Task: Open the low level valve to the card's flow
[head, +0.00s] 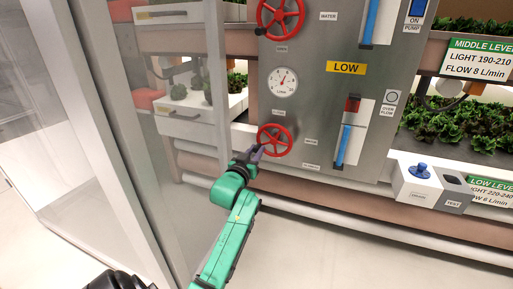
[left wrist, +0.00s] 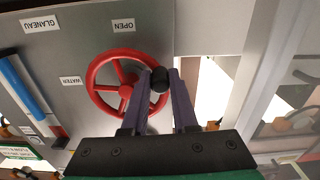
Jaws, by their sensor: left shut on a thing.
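The low level valve is a red handwheel (head: 275,140) on the grey panel, below the yellow LOW sign (head: 346,68). My left gripper (head: 256,153) is at the wheel's left side. In the left wrist view the red wheel (left wrist: 96,92) has a black knob (left wrist: 160,78) on its rim, and the gripper's fingers (left wrist: 166,92) are shut on that knob. A round dial gauge (head: 283,82) with a red needle sits above the wheel. The low level card (head: 490,190) is at the right edge, and its flow line cannot be read. My right gripper is not in view.
Another red wheel (head: 280,15) is higher on the panel. A blue level tube (head: 344,140) is to the right of the low valve. A glass door (head: 185,110) stands left of my arm. A box with a blue knob (head: 421,170) is at lower right.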

